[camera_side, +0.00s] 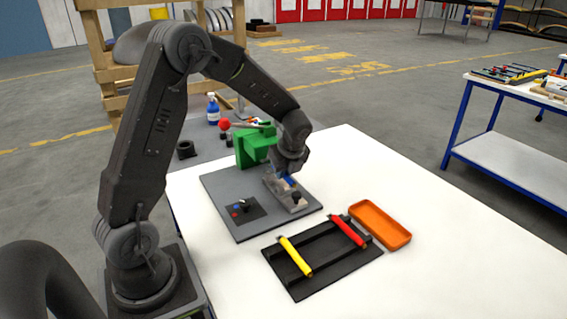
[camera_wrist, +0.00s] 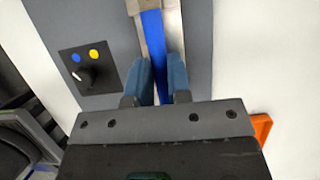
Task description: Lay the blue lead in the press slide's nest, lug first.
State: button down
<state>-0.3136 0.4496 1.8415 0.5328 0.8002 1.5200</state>
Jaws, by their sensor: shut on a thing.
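The blue lead (camera_wrist: 152,38) is held between the two fingers of my gripper (camera_wrist: 158,70) and points away from my wrist. In the side view a small bit of the blue lead (camera_side: 288,180) shows just below my gripper (camera_side: 284,174). The grey press slide (camera_side: 282,191) lies directly beneath, in front of the green press (camera_side: 252,146). In the wrist view the lead lies over or along a pale grey strip (camera_wrist: 173,30) of the slide. I cannot tell whether it touches the nest, and its lug end is not clear.
A knob panel (camera_side: 243,209) sits on the grey base plate (camera_side: 219,187). A black rack (camera_side: 324,257) holds a yellow lead (camera_side: 295,256) and a red lead (camera_side: 347,231). An orange tray (camera_side: 380,226) stands beside it. The white table is clear at right.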

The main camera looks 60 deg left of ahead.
jog(key=shift+a+f, duration=0.4)
jog(key=shift+a, duration=0.4)
jog(key=shift+f, duration=0.85)
jog(key=shift+f, duration=0.2)
jog(key=c, duration=1)
grip_release()
jog(key=v, duration=1.4)
jog(key=shift+d+f, duration=0.1)
jog(key=shift+d, duration=0.05)
